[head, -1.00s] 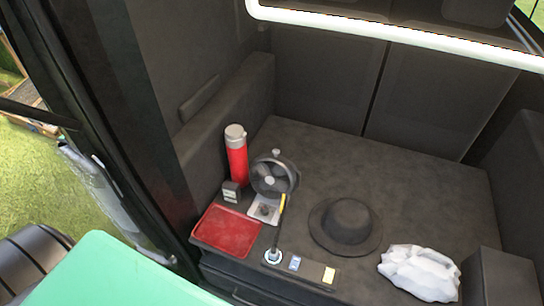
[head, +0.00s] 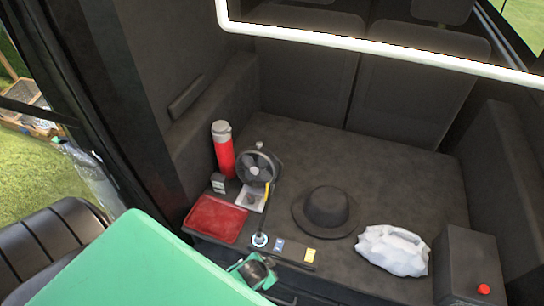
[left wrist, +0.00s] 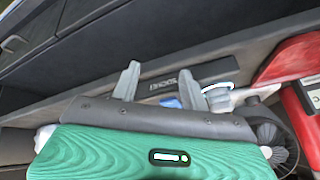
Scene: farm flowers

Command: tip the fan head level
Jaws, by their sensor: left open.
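The small dark fan (head: 257,168) stands on a pale base (head: 250,198) on the dark deck, in front of the red flask. Its round head is tipped back, facing partly upward. My left gripper (left wrist: 158,82) is open and empty in the left wrist view, its two grey fingers apart. In the head view my green arm comes in at the lower left and its dark wrist end is at the deck's front edge, below the fan and clear of it; the fingertips cannot be made out there. My right gripper is not in view.
A red flask (head: 223,150), small dark box (head: 218,183) and red tray (head: 216,219) crowd the fan's left. A strip with small items (head: 281,250) lies in front. A black hat (head: 326,210), white bag (head: 393,250) and box with red button (head: 470,262) stand right. The rear deck is clear.

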